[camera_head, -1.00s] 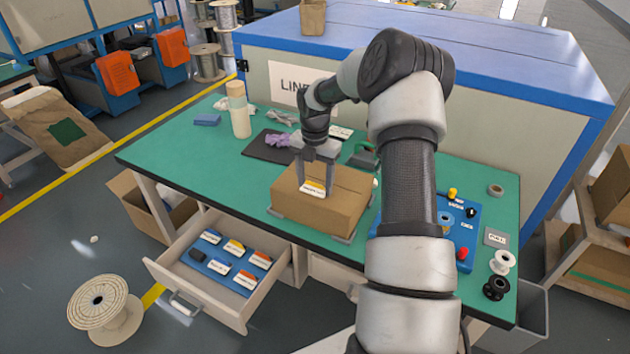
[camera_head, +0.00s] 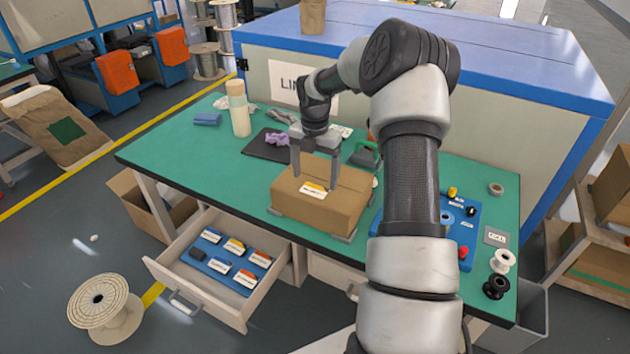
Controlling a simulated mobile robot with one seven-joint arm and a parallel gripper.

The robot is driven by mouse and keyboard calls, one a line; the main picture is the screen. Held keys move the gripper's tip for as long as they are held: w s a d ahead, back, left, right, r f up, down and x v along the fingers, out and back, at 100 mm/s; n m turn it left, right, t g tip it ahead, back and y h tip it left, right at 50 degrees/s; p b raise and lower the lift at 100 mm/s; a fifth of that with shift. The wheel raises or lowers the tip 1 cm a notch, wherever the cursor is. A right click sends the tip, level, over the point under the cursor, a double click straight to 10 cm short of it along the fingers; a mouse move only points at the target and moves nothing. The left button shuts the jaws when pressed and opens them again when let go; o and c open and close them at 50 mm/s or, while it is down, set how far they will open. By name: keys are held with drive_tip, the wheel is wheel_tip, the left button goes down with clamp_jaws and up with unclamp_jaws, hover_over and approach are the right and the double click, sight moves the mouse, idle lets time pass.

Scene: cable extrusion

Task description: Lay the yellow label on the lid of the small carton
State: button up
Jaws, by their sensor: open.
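The small carton (camera_head: 322,206) is a closed brown box on the green workbench, left of my arm. The yellow label (camera_head: 314,190), white with a yellow band, lies on the carton's lid near its front middle. My gripper (camera_head: 314,184) is above the lid with its fingers spread wide, one on each side of the label. The fingers look clear of the label. I cannot tell whether the fingertips touch the lid.
An open drawer (camera_head: 182,299) below the bench holds several labels on a blue holder (camera_head: 225,264). A blue fixture (camera_head: 462,226) stands at the right, with spools (camera_head: 502,262) near the bench edge. A bottle (camera_head: 239,112) stands at the back left.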

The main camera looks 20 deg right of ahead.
wheel_tip(320, 180, up, 14)
drive_tip(key=p, duration=0.1)
drive_tip(key=shift+r, duration=0.2)
idle(0.6)
